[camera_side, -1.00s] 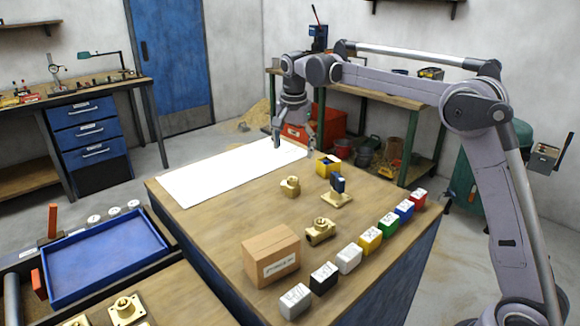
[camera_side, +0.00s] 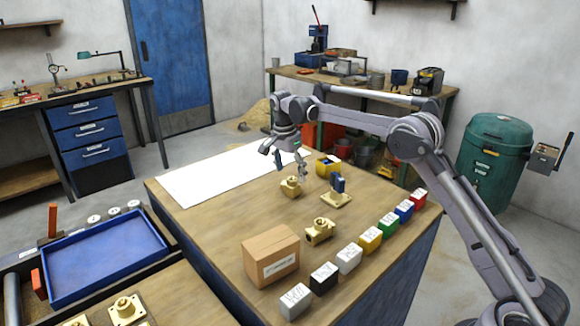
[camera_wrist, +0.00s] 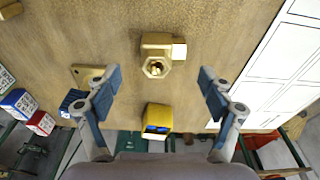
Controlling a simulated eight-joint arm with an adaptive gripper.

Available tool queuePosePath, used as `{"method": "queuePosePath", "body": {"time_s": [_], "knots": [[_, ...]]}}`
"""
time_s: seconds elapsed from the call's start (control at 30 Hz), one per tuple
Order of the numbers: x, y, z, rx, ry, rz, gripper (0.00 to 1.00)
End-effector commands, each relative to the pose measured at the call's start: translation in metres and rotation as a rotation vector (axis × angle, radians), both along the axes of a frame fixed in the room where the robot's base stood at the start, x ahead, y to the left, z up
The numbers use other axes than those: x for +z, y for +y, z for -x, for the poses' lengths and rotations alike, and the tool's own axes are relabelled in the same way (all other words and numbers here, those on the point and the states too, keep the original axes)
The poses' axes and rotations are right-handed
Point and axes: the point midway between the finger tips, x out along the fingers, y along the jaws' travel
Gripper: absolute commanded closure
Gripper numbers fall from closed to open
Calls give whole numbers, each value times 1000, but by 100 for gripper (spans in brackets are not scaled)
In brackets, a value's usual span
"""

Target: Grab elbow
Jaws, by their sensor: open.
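A brass elbow-like fitting (camera_side: 291,187) with a hexagonal end sits on the wooden table, close to the white sheet. It also shows in the wrist view (camera_wrist: 163,48), top centre, beyond my fingertips and roughly midway between them. My gripper (camera_side: 288,164) is open and empty above the table, just behind and above this fitting in the side view. In the wrist view the two fingers of my gripper (camera_wrist: 160,83) are wide apart, and nothing is between them. A second brass fitting (camera_side: 320,232) lies nearer the cardboard box.
A brass flange (camera_side: 336,200) with a blue part and a yellow block (camera_side: 323,169) stand close to the fitting.

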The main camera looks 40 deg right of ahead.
Motion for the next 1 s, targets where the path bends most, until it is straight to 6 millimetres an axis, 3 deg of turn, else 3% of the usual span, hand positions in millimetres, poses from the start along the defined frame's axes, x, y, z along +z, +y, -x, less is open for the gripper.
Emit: {"method": "queuePosePath", "body": {"time_s": [0.4,0.73,0.77,1.0], "knots": [[-46,-3,-5,0,0,0,19],[-53,-4,-4,0,0,0,19],[-53,-4,-4,0,0,0,25],[-53,-4,-4,0,0,0,94]]}}
